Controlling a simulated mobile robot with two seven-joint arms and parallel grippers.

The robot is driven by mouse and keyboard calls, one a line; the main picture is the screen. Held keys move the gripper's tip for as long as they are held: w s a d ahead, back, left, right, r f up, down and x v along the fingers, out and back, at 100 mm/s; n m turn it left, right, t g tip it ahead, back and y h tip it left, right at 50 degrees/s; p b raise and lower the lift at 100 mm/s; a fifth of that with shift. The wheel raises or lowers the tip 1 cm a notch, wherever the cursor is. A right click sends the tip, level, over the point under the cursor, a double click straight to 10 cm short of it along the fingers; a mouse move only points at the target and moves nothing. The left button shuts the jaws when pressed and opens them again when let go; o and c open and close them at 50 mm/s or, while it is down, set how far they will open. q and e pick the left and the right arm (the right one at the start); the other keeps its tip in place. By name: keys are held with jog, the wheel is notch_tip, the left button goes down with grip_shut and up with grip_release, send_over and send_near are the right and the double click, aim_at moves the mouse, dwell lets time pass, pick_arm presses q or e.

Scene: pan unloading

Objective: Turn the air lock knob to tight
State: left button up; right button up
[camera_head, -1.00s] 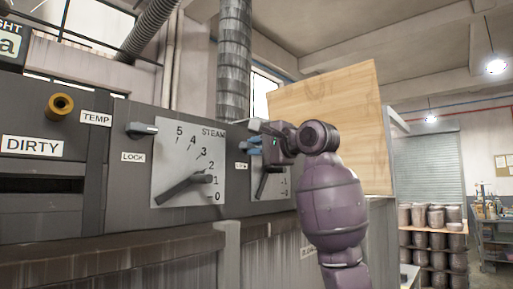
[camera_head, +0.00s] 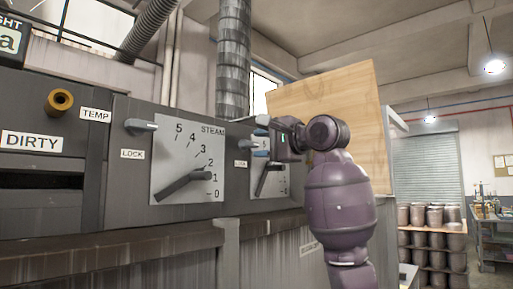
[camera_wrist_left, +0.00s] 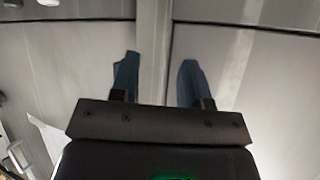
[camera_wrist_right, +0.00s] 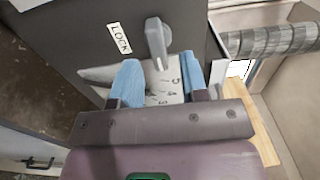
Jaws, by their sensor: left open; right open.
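A grey lever knob (camera_wrist_right: 158,38) sits on the dark panel beside a LOCK label (camera_wrist_right: 120,38); both show in the right wrist view. My right gripper (camera_wrist_right: 160,74) is open, with blue fingers. The knob appears just past the fingertips, between their lines, and looks ungripped. A similar knob (camera_head: 141,126) with a LOCK label (camera_head: 132,154) is farther left. My left gripper (camera_wrist_left: 158,85) is open and empty. No tight mark is readable.
A large STEAM dial (camera_head: 214,140) with a dark pointer is left of my right gripper. A smaller dial (camera_head: 283,182) is partly hidden behind it. A wooden board (camera_head: 350,95) stands close behind my right arm. A pipe (camera_head: 233,60) rises above the panel.

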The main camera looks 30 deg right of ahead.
pick_arm(q)
jog(key=shift+w+d+f+b, duration=0.1)
jog(key=shift+w+f+b, duration=0.2)
jog(key=shift+f+b, duration=0.3)
jog(key=shift+w+r, duration=0.1)
jog(key=shift+r, duration=0.05)
pick_arm(e)
jog(key=v, duration=0.8)
jog(key=shift+s, duration=0.2)
jog(key=shift+d, duration=0.1)
pick_arm(q)
jog(key=shift+s, duration=0.2)
jog(key=shift+s, duration=0.1)
